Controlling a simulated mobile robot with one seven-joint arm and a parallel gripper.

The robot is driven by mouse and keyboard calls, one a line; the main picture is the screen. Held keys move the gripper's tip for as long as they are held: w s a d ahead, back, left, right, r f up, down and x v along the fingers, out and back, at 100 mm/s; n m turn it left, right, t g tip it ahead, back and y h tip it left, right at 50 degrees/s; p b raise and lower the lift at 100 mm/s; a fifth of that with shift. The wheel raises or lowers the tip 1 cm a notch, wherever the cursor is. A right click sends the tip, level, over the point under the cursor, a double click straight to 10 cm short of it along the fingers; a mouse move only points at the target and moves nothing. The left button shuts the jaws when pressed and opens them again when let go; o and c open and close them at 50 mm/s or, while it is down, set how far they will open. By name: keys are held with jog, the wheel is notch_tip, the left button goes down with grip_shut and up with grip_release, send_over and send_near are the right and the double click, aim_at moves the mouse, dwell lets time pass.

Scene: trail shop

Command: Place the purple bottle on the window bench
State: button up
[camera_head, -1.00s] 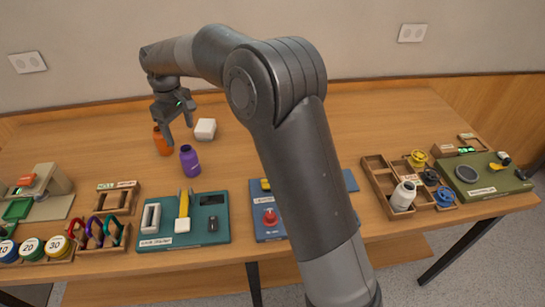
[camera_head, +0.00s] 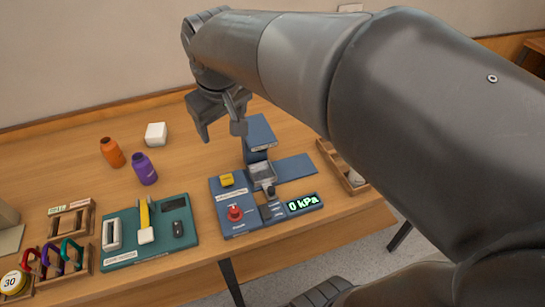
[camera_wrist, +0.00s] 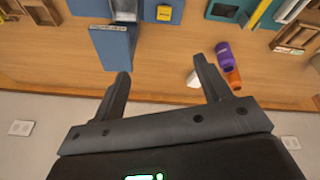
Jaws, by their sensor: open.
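The purple bottle (camera_head: 144,169) stands upright on the wooden table (camera_head: 80,150) in the head view, just right of an orange bottle (camera_head: 112,152). My gripper (camera_head: 221,132) is open and empty, raised above the table to the right of the purple bottle, near the blue pressure station. In the wrist view the purple bottle (camera_wrist: 224,55) shows beyond the right finger, apart from my gripper (camera_wrist: 160,85), with the orange bottle (camera_wrist: 233,78) beside it. I cannot make out a window bench by any label or window.
A white block (camera_head: 156,134) stands behind the bottles. The blue station (camera_head: 228,208) with a "0 kPa" display, a teal tray (camera_head: 125,250) and a carabiner rack (camera_head: 66,262) line the front edge. The back left of the table is clear.

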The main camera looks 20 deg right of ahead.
jog(key=s+d+f+m+t, duration=0.1)
jog(key=s+d+f+m, duration=0.1)
jog(key=s, duration=0.4)
jog(key=s+d+f+m+t, duration=0.1)
jog(key=s+d+f+m, duration=0.1)
jog(key=s+d, duration=0.3)
jog(key=shift+s, duration=1)
